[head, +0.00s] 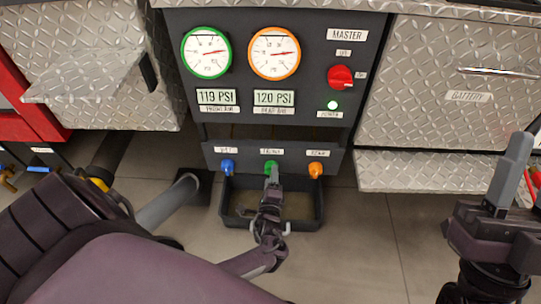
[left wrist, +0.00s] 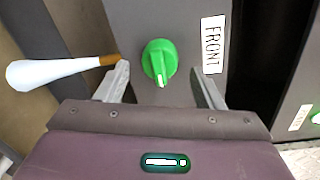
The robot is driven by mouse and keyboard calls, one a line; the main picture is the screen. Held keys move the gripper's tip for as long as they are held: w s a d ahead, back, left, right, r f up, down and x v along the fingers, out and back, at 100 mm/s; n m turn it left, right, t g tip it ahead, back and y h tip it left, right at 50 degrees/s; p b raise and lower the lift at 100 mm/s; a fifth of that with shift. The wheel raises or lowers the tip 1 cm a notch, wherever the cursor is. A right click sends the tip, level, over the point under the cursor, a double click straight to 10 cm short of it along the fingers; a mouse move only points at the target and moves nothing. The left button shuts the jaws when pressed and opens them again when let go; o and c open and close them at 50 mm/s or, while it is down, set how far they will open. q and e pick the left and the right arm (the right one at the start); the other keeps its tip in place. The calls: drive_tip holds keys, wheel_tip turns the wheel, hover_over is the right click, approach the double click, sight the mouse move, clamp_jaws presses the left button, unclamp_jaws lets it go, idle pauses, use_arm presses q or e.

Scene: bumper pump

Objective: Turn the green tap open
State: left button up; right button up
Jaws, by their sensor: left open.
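The green tap (head: 271,167) is the middle one of three taps on the dark lower panel, under a small label. In the left wrist view the green tap (left wrist: 158,60) is a round knob with a pale mark, next to a label reading FRONT. My left gripper (head: 271,178) is at the green tap and partly covers it. In the left wrist view its two fingers are apart, one on each side of the knob. I cannot tell whether either touches it. My right gripper (head: 526,150) is at the far right, away from the panel, its fingers apart and empty.
A blue tap (head: 228,167) and an orange tap (head: 316,170) flank the green one closely. A black tray (head: 236,217) lies below. Above are two gauges, reading 119 and 120 PSI, and a red switch (head: 340,77). A white tapered shape (left wrist: 55,73) shows beside the knob.

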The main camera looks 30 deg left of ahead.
use_arm(q)
drive_tip(key=p+v, duration=0.1)
drive_tip(key=v, duration=0.4)
use_arm(e)
drive_tip(key=w+a+f+g+h, duration=0.2)
drive_tip(key=w+f+g, duration=0.3)
drive_tip(key=f, duration=0.4)
drive_tip(key=shift+w+a+h, duration=0.15)
drive_tip(key=shift+a+h, duration=0.15)
drive_tip(key=shift+h, duration=0.1)
drive_tip(key=shift+m, duration=0.3)
